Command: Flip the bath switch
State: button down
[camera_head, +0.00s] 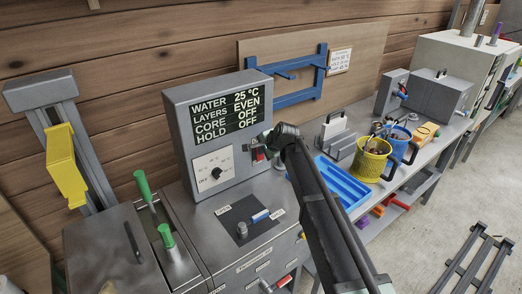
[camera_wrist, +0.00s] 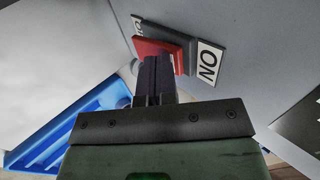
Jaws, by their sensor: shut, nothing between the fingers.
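The bath switch is a red rocker (camera_wrist: 168,50) on a dark plate on the front of the grey control box (camera_head: 175,125). In the wrist view a white ON label (camera_wrist: 208,64) sits at one end of it, and a second label is partly cut off at the other end. In the head view the switch (camera_head: 258,155) is small and partly hidden by my arm. My gripper (camera_wrist: 154,62) is shut and empty, with its dark fingertips right at the red rocker. I cannot tell whether they touch it. The box display (camera_head: 225,109) reads water 25 °C, layers EVEN, core OFF, hold OFF.
A blue tray (camera_head: 342,184) lies beside my arm, with a yellow basket (camera_head: 370,164) and a blue one (camera_head: 397,146) further right. Green handles (camera_head: 143,185) stand at left.

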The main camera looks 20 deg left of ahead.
jog(key=shift+r+p, duration=0.6)
jog(key=shift+r, duration=0.15)
jog(key=shift+d, duration=0.1)
jog(key=p+v, duration=0.9)
jog(key=v, duration=0.3)
jog(key=shift+d+r, duration=0.25)
jog(key=shift+r, duration=0.05)
jog(key=shift+s, duration=0.1)
